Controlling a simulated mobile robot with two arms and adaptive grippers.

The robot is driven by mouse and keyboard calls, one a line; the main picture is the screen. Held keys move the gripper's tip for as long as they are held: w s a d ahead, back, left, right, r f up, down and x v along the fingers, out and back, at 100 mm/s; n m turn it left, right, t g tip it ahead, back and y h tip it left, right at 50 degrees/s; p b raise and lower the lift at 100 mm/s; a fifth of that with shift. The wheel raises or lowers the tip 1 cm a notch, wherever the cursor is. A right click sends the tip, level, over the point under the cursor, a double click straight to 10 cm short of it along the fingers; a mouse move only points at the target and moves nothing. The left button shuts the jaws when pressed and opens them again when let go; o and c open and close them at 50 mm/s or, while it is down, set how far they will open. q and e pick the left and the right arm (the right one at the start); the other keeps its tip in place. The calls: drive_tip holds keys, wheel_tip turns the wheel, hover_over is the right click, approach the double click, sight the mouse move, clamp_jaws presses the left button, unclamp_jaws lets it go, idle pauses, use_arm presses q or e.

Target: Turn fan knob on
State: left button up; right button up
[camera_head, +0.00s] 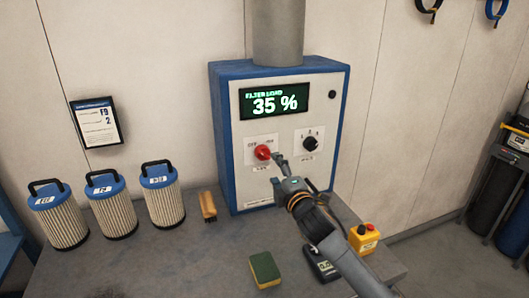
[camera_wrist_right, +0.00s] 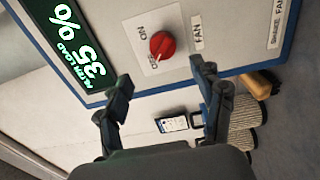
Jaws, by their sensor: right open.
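The red fan knob (camera_head: 263,152) is on the white front of a blue-edged control box (camera_head: 226,140). In the right wrist view the red knob (camera_wrist_right: 162,45) sits on a plate marked ON and OFF, beside a FAN label (camera_wrist_right: 197,32). My left gripper is not in view.
A black knob (camera_head: 311,144) sits right of the red one, below a display (camera_head: 273,102) reading 35 %. Several filter cartridges (camera_head: 110,205), a brush (camera_head: 208,206), a sponge (camera_head: 265,270), a handheld meter (camera_head: 322,264) and a yellow button box (camera_head: 364,238) stand on the bench (camera_head: 190,262).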

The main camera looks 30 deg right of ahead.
sight(265, 156)
drive_tip(key=p+x, duration=0.1)
drive_tip(key=x, duration=0.5)
drive_tip(key=shift+w+f, duration=0.1)
drive_tip(key=p+x, duration=0.1)
drive_tip(key=x, duration=0.2)
drive_tip(key=shift+w+f, duration=0.1)
drive_tip(key=shift+w, duration=0.3)
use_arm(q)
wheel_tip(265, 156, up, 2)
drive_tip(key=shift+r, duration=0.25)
use_arm(e)
drive_tip(key=c, duration=1.2)
